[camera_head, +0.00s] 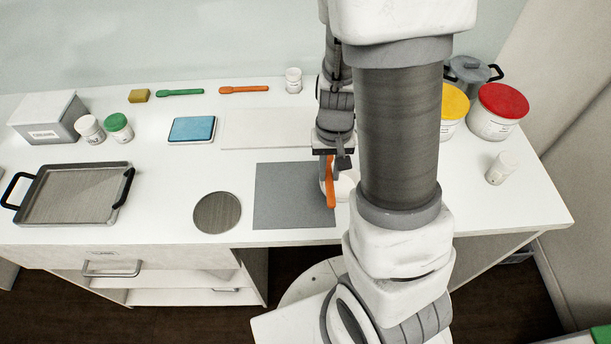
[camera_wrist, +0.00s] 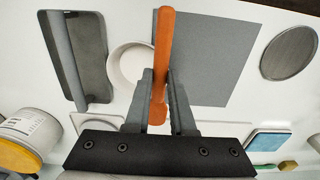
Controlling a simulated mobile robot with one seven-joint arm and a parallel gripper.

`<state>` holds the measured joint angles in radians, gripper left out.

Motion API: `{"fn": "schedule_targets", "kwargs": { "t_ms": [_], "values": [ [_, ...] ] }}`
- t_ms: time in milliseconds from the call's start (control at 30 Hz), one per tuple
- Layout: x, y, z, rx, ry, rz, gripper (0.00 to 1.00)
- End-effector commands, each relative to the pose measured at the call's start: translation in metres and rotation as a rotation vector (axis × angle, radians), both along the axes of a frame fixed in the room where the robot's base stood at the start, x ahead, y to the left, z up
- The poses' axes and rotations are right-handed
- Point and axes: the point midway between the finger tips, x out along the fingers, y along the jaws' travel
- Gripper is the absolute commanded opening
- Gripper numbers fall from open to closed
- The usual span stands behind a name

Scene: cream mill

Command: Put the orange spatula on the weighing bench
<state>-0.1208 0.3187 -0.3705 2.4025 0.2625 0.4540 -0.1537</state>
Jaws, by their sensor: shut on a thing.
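My gripper (camera_head: 331,160) is shut on an orange spatula (camera_head: 330,186), which hangs down from the jaws beside the right edge of the grey mat. In the wrist view the gripper (camera_wrist: 159,76) has the orange spatula (camera_wrist: 164,35) between its fingers, over the gap between a white round dish (camera_wrist: 128,62) and the grey mat (camera_wrist: 208,55). I cannot tell whether its lower end touches anything. A second orange utensil (camera_head: 244,89) lies at the back of the white bench (camera_head: 170,215). Which surface is called the weighing bench is not marked.
The grey mat (camera_head: 290,197) is bare. A round metal disc (camera_head: 217,212) and a tray (camera_head: 75,194) lie left of it. A blue-topped box (camera_head: 192,129) and a green utensil (camera_head: 180,92) lie behind. Red-lidded (camera_head: 503,103) and yellow-lidded (camera_head: 453,103) tubs stand right.

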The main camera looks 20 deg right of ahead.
Motion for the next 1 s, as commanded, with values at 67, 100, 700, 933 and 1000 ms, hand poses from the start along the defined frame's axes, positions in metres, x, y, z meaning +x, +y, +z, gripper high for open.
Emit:
{"fn": "schedule_targets", "kwargs": {
  "t_ms": [67,100,700,933,1000],
  "values": [
    [-0.006,-0.01,0.007,0.0,-0.003,-0.002,0.0],
    [-0.009,-0.015,0.01,0.0,-0.002,-0.002,0.0],
    [0.058,0.015,0.009,-0.013,0.002,0.179,0.0],
    [0.102,0.059,-0.002,-0.004,0.001,0.297,0.0],
    [0.107,0.065,-0.003,-0.001,-0.001,0.311,0.0]
  ]
}}
